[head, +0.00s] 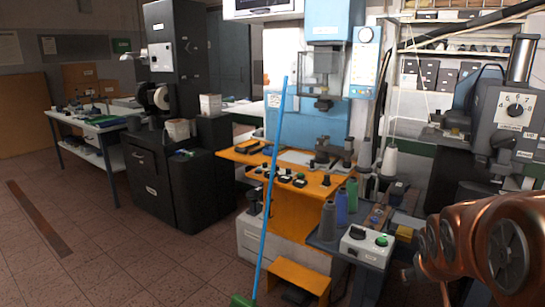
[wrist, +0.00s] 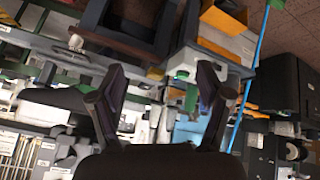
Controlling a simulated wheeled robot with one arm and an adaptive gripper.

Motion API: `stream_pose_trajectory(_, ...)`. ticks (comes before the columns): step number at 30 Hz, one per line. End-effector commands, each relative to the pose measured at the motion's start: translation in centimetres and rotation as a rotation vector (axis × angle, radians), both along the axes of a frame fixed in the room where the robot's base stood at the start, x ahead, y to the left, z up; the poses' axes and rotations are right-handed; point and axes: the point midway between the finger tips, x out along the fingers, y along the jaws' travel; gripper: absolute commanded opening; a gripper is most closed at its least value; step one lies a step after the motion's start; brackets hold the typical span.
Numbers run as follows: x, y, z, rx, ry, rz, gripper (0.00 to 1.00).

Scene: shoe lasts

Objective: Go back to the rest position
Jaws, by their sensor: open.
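My copper-coloured arm (head: 480,245) reaches in at the lower right of the head view, beside the grey machine with a dial. My gripper (wrist: 161,70) shows in the wrist view, with its two dark fingers spread apart. Nothing is held between them. Behind the fingers, the wrist view looks across the workshop at a steep angle, with the floor at the upper right. The gripper's fingers cannot be made out in the head view.
A blue press (head: 300,130) with an orange table (head: 285,172) stands mid-view. A blue pole (head: 270,190) leans in front. Spools and a button box (head: 364,246) stand on a side table near my arm. Open tiled floor (head: 120,260) lies at left.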

Motion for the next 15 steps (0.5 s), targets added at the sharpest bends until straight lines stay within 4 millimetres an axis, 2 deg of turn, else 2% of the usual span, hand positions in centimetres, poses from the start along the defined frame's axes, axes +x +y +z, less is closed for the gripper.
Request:
stream_pose_trajectory(1,-1.8,2.2,-0.3,0.034,0.054,0.014,0.77)
stream_pose_trajectory(3,-4.8,5.0,-1.4,0.086,0.144,0.026,0.77)
stream_pose_trajectory(5,-7.6,7.4,-2.2,0.127,0.225,0.039,0.77)
stream_pose_trajectory(9,-14.4,12.2,-3.3,0.21,0.411,0.078,0.77)
stream_pose_trajectory(12,-19.0,14.8,-3.7,0.252,0.533,0.104,0.77)
stream_pose_trajectory(15,-22.5,16.4,-3.8,0.279,0.628,0.125,0.77)
